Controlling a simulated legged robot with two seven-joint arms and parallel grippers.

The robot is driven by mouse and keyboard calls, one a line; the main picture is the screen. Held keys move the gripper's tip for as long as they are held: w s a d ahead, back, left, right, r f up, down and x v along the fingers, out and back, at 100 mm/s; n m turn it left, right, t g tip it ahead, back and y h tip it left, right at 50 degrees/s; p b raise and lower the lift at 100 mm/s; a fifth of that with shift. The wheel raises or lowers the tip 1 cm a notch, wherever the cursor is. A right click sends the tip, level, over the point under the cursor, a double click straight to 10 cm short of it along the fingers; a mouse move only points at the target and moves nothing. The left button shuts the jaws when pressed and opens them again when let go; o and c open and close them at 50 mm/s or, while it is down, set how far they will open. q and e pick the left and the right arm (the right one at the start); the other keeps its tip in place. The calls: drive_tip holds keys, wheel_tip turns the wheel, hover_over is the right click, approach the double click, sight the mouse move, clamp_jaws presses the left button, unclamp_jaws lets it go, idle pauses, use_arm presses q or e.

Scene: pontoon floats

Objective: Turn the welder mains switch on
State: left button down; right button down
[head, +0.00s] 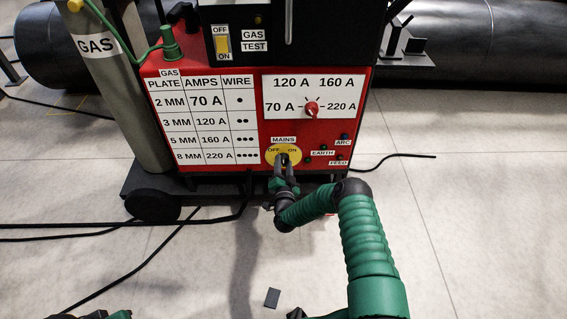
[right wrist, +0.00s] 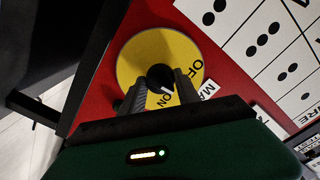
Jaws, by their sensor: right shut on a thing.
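The mains switch is a black knob (right wrist: 160,76) on a round yellow plate (head: 270,158) marked OFF at left and ON at right, under a MAINS label (head: 284,140) low on the red welder front (head: 215,173). The yellow plate (right wrist: 140,50) also shows in the right wrist view. A white mark by the knob there appears to point toward ON. My right gripper (head: 285,163) is at the plate, its dark fingers shut on the knob, either side of it. The fingers hide part of the knob.
A gas cylinder (head: 102,70) stands left of the welder. Above the mains switch is a red current dial (head: 311,109); a gas test switch (head: 223,44) is higher up. Black cables (head: 100,235) cross the floor at left. The floor in front is mostly clear.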

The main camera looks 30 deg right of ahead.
drive_tip(key=m, duration=0.4)
drive_tip(key=shift+s+f+m, duration=0.1)
drive_tip(key=shift+m, duration=2.8)
drive_tip(key=shift+f, duration=0.1)
drive_tip(key=c, duration=0.9)
unclamp_jaws()
drive_tip(key=shift+d, duration=0.1)
drive_tip(key=p+v, duration=0.7)
drive_tip(key=v, duration=1)
drive_tip(key=shift+d, duration=0.1)
